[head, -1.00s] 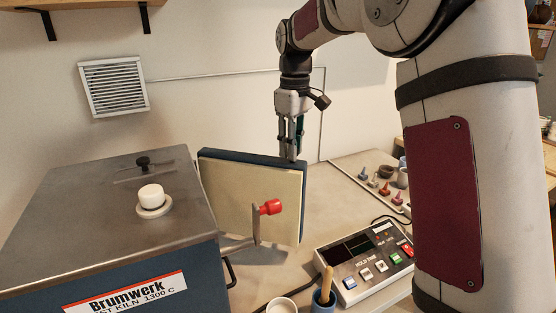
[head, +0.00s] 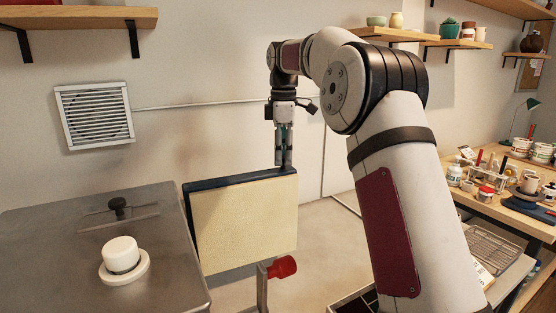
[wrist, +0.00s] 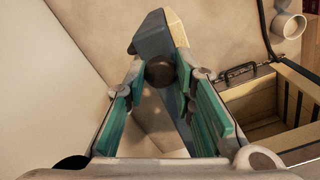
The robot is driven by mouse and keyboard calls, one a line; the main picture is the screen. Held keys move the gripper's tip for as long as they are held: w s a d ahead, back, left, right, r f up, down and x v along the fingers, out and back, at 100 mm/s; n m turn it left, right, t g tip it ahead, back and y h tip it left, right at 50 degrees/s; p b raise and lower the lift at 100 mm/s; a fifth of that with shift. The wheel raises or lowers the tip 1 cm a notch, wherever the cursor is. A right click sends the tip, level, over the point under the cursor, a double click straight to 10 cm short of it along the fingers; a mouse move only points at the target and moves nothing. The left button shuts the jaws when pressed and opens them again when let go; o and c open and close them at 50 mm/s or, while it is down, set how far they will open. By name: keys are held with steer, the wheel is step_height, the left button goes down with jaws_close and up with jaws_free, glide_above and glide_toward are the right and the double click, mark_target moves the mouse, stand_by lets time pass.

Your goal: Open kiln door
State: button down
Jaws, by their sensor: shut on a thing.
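The kiln (head: 60,235) is a steel-topped box at the left of the head view. Its door (head: 245,225) stands swung out from the body, its cream inner face toward the head camera and a dark blue outer edge along the top. My gripper (head: 284,166) points down at the top edge of the door, near its right corner. In the wrist view the blue and cream door (wrist: 165,45) shows between the teal-padded fingers (wrist: 172,110), with a dark round part at its near end. My gripper is shut on the door; the exact contact is partly hidden.
A red-tipped lever (head: 282,267) stands in front of the door's lower right. A white knob (head: 122,258) sits on the kiln top. A bench (head: 535,225) with pots and tools is at the right.

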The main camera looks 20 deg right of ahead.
steer(key=shift+w, duration=0.2)
steer(key=c, duration=1.6)
jaws_free()
steer(key=shift+r, duration=0.15)
steer(key=shift+r, duration=3.6)
steer(key=shift+s, duration=0.1)
